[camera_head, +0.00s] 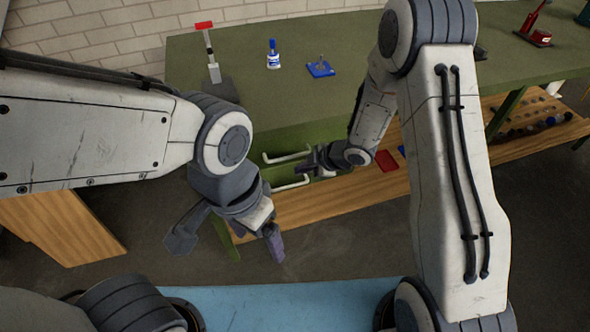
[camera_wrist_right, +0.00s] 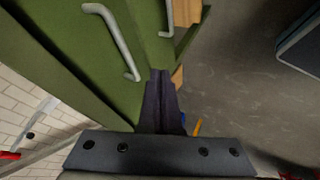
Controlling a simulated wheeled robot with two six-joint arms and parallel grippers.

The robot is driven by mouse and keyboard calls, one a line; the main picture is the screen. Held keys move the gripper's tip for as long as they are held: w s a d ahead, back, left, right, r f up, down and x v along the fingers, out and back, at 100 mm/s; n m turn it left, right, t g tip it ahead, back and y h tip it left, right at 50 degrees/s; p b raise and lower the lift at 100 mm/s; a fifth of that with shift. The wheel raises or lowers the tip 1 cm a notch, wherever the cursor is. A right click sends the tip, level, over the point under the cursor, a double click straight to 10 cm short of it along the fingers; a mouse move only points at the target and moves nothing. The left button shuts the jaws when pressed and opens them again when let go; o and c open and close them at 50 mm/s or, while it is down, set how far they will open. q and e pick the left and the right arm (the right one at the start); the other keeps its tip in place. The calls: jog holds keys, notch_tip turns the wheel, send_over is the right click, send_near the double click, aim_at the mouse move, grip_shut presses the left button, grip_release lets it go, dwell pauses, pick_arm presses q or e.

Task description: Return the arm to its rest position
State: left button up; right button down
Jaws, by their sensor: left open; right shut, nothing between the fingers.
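My left gripper (camera_head: 229,240) is the lower one in the head view. Its fingers are spread apart and empty, over the floor in front of the green bench. My right gripper (camera_head: 313,163) is in front of the bench's drawers, close to two pale handles (camera_head: 287,157). In the right wrist view its fingers (camera_wrist_right: 160,95) are together with nothing between them. They point along the green drawer front, beside a handle (camera_wrist_right: 115,40). I cannot tell whether they touch the handle or front. The upper right arm stretches across the right of the head view.
The green workbench (camera_head: 360,30) carries a red-topped tool (camera_head: 206,45), a blue-and-white bottle (camera_head: 273,55), a blue item (camera_head: 320,68) and a red device (camera_head: 535,30). A wooden lower shelf (camera_head: 335,196) holds a red item (camera_head: 386,160) and several small parts. Open floor (camera_head: 340,243) lies in front.

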jog(key=s+d+r+m+t+h, duration=0.1)
jog(key=s+r+m+h, duration=0.1)
jog(key=r, duration=0.4)
jog(key=s+d+r+m+h, duration=0.1)
jog(key=r+m+h, duration=0.1)
jog(key=r, duration=0.3)
jog(key=s+a+r+m+g, duration=0.1)
jog(key=s+r+m+g, duration=0.2)
jog(key=s, duration=1)
jog(key=s+a+r+m+g+h, duration=0.1)
jog(key=s+r+m, duration=0.4)
jog(key=s, duration=0.8)
jog(key=shift+r+g, duration=0.4)
jog(key=shift+g, duration=0.5)
jog(key=shift+s, duration=0.1)
